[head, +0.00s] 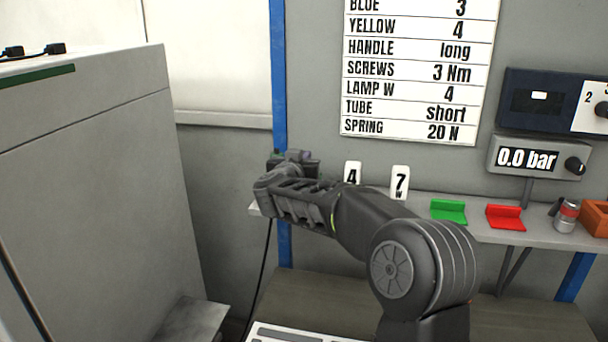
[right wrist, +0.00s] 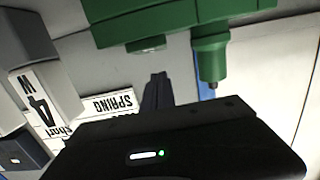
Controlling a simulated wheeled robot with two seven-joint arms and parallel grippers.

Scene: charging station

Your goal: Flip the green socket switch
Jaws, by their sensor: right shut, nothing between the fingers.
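A green housing (right wrist: 165,22) fills the top of the right wrist view, with a green cylindrical part (right wrist: 210,55) ending in a dark tip beside it. I take this to be the green socket; no switch lever can be told apart on it. In the head view my arm hides nearly all of it. My right gripper (right wrist: 156,85) is shut and empty, its dark fingers just below the green housing in the picture; whether they touch it I cannot tell. In the head view the right gripper (head: 292,162) is at the left end of the shelf. My left gripper is not in view.
A blue post (head: 279,80) stands behind the gripper. A grey cabinet (head: 90,190) is at left.

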